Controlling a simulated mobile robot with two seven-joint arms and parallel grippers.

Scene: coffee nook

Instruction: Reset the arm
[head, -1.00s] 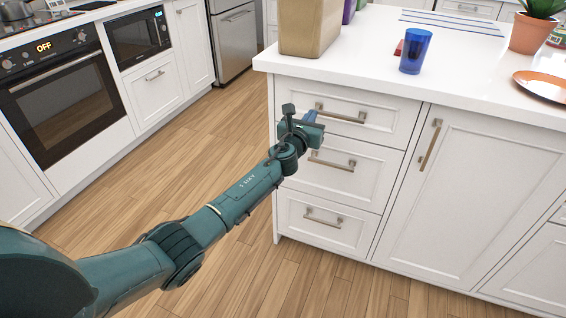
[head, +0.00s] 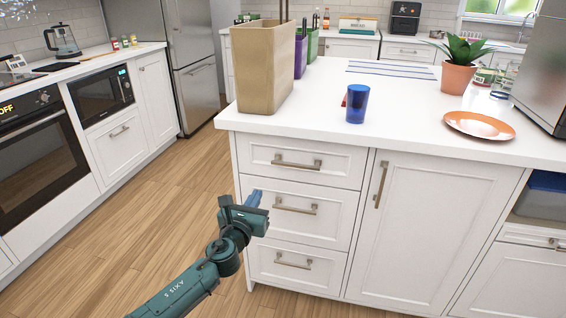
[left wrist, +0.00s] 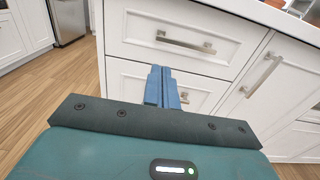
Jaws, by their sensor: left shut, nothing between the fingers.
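My left arm comes in from the bottom of the head view. My left gripper (head: 255,198) is in front of the island's drawers, beside the left end of the middle drawer (head: 300,207). In the left wrist view its blue fingers (left wrist: 162,88) are together with nothing between them. They point toward the drawer fronts, and I cannot tell the exact gap to them. All three drawers are closed. My right gripper is not in view.
The island's white top (head: 420,110) carries a tan bin (head: 262,75), a blue cup (head: 357,104), an orange plate (head: 479,125) and a potted plant (head: 459,78). An oven (head: 40,155) and microwave (head: 102,98) stand at left. The wooden floor (head: 150,215) between is clear.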

